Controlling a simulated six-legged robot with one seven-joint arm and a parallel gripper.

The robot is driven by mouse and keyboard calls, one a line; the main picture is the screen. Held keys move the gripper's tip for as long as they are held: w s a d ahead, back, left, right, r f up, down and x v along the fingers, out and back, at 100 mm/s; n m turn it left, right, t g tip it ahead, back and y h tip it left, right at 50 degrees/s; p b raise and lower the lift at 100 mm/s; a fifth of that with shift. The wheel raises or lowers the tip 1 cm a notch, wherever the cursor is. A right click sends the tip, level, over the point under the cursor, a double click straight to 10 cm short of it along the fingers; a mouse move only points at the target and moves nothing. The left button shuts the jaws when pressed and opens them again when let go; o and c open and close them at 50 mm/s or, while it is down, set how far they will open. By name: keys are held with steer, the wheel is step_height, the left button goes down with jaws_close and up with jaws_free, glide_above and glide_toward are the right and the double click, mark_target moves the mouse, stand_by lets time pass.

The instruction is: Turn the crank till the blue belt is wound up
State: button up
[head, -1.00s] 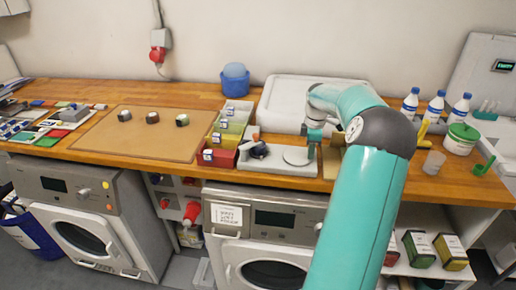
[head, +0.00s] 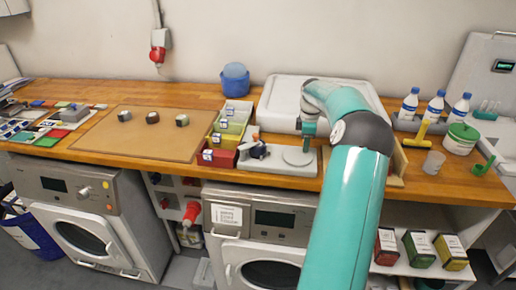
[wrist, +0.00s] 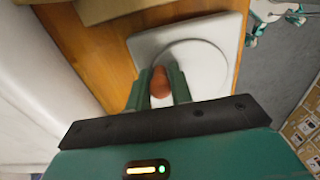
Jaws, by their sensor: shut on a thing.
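The crank's round grey disc (head: 299,157) sits on a pale base plate (head: 282,168) near the counter's front edge. The disc also shows in the wrist view (wrist: 208,65). My gripper (head: 308,134) is over the far right side of the disc. In the wrist view my gripper (wrist: 160,88) is shut on the crank's brown-orange knob (wrist: 160,80), which stands between the two fingers. A small dark blue roll (head: 259,150), perhaps the blue belt, sits at the plate's left end. How much of it is wound I cannot tell.
Colored bins (head: 218,157) stand close left of the plate. A white box-like case (head: 282,100) is behind. White bottles (head: 434,107) and a green-lidded tub (head: 460,138) stand to the right.

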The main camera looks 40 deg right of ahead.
mark_target(289, 149)
steer(key=shift+w+a+f, duration=0.1)
steer(key=shift+w+a, duration=0.05)
steer(key=shift+w, duration=0.5)
steer(key=shift+w+a, duration=0.45)
steer(key=shift+w, duration=0.35)
steer(key=shift+o, duration=0.6)
steer(key=shift+w+a, duration=0.6)
steer(key=shift+a, duration=0.05)
steer(key=shift+w+a+r, duration=0.1)
steer(key=shift+w+a, duration=0.05)
steer(key=shift+a, duration=0.3)
steer(key=shift+w+a+r, duration=0.1)
steer(key=shift+w+a, duration=0.05)
steer(key=shift+a, duration=0.25)
steer(key=shift+c, duration=0.6)
steer(key=o, duration=0.6)
steer(key=shift+s, duration=0.1)
steer(key=shift+d+r, duration=0.1)
steer(key=shift+r, duration=3.85)
